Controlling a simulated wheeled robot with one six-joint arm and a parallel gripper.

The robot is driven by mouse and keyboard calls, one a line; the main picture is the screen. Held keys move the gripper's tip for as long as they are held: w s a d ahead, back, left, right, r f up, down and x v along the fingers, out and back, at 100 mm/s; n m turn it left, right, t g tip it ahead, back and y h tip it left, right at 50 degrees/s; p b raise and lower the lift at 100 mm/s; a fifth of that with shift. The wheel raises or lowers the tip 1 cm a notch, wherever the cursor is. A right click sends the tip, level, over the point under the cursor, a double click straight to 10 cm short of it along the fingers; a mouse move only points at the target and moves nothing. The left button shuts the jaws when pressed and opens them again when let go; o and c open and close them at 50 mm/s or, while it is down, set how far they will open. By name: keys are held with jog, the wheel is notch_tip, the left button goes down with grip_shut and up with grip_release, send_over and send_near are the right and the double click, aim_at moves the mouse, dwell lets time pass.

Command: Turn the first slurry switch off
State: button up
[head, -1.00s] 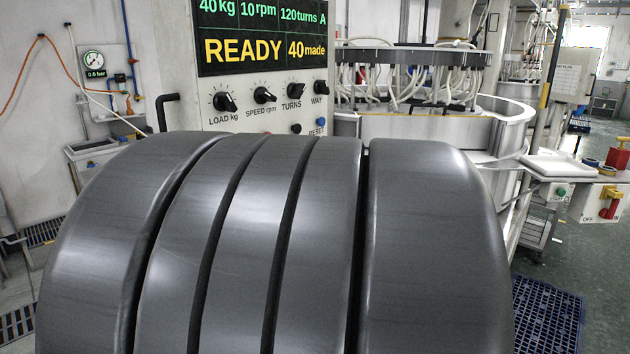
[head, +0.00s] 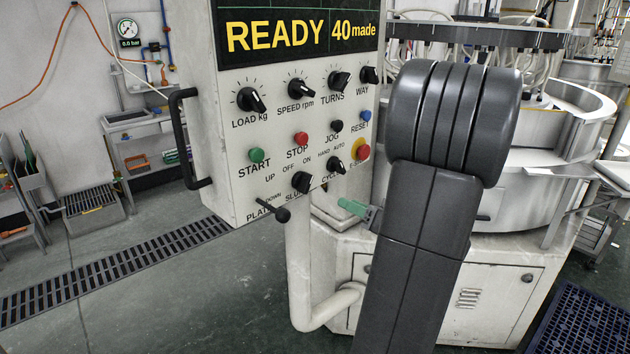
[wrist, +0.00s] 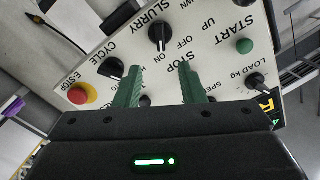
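The slurry switch is a black knob (head: 301,182) low on the white control panel (head: 235,185), between OFF at left and ON at right. Its white mark appears to point toward ON. It also shows in the wrist view, where the panel is upside down, as a black knob (wrist: 161,33) at top centre. My gripper (wrist: 158,88) is open, its two green fingers apart with nothing between them. The knob lies beyond the fingertips. In the head view, one green fingertip (head: 352,208) shows right of the knob and apart from it; my arm hides the rest.
Near the switch are a black plate lever (head: 273,211), the cycle knob (head: 335,166), a red emergency stop (head: 362,151) and the green start button (head: 256,155). A black handle (head: 185,140) juts from the panel's left edge. Open floor lies at left.

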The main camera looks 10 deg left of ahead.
aim_at(309, 185)
jog(key=p+x, duration=0.2)
jog(key=x, duration=1.1)
jog(key=shift+a, duration=0.25)
grip_shut()
